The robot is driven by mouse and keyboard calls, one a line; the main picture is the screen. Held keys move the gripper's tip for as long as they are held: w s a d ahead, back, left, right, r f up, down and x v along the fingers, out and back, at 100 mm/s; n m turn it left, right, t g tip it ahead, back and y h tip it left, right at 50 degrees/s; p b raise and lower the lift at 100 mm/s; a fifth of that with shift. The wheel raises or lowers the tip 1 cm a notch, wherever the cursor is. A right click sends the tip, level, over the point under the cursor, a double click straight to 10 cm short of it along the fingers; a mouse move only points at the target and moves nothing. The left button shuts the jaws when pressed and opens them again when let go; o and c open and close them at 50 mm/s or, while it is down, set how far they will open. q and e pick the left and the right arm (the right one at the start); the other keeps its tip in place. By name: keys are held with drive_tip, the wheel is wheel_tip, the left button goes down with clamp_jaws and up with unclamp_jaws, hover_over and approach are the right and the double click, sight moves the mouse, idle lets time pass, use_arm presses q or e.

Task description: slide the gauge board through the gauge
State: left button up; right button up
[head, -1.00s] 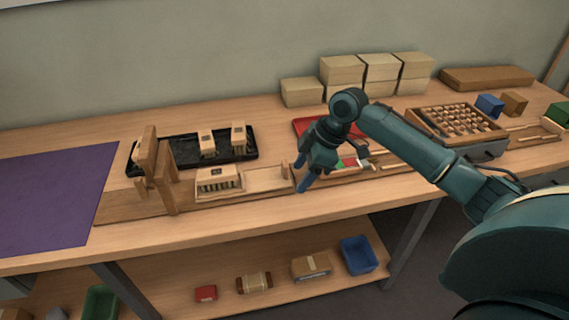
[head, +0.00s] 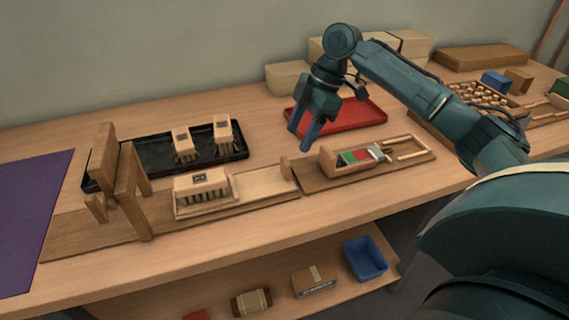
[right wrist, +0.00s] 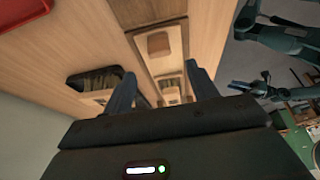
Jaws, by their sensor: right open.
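The gauge is a wooden arch (head: 122,185) standing on a long base board at the left of the bench. The gauge board (head: 268,184) lies flat to the right of the arch, with a small upright wooden peg (head: 286,169) at its right end. A bristled brush block (head: 200,184) sits on the board's left part, apart from the arch. My right gripper (head: 304,140) is open and empty, above and slightly right of the peg. Its spread fingers (right wrist: 163,86) show in the right wrist view. There, part of my left gripper (right wrist: 240,86) shows at the right; its jaws are unclear.
A black tray (head: 160,160) with two brush blocks lies behind the gauge. A red tray (head: 360,115) is behind the gripper. A wooden holder (head: 400,160) with coloured pieces lies right of the board. A purple mat (head: 30,210) covers the left end.

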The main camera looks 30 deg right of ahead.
sight(287, 160)
drive_tip(key=b+x, duration=0.1)
drive_tip(key=x, duration=0.8)
drive_tip(key=shift+f, duration=0.1)
drive_tip(key=shift+c, duration=0.5)
clamp_jaws()
